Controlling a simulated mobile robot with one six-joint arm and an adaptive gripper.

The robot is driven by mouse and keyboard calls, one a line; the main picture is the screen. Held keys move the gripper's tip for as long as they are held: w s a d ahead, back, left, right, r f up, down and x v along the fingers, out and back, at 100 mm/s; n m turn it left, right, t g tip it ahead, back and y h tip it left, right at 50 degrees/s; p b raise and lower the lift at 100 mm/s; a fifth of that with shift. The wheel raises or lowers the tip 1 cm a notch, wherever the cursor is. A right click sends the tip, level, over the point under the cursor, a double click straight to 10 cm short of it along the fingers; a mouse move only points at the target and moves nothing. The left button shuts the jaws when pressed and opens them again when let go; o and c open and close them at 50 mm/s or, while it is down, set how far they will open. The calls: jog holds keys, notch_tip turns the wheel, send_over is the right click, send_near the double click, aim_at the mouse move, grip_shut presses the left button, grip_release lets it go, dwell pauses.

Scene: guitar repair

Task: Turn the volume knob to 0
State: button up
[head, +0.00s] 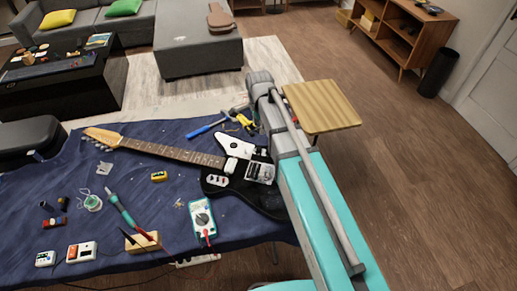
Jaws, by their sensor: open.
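An electric guitar (236,186) lies on a dark blue cloth, its neck pointing left and its body at the right. The body is black with a white pickguard (236,146) and metal parts. My teal and grey arm crosses the right part of the body and hides some of it. I cannot make out the volume knob; it is too small or hidden. My gripper cannot be made out; only arm links show.
The blue cloth (145,210) carries a multimeter (202,218), a soldering iron (120,207), a blue screwdriver (206,128), yellow-handled pliers (246,124) and small boxes (82,252). A wooden stool top (322,106) stands beyond my arm. The floor (430,190) at right is clear.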

aim_at(259, 148)
jog(key=shift+f+b, duration=6.3)
jog(key=shift+f, duration=0.15)
grip_shut()
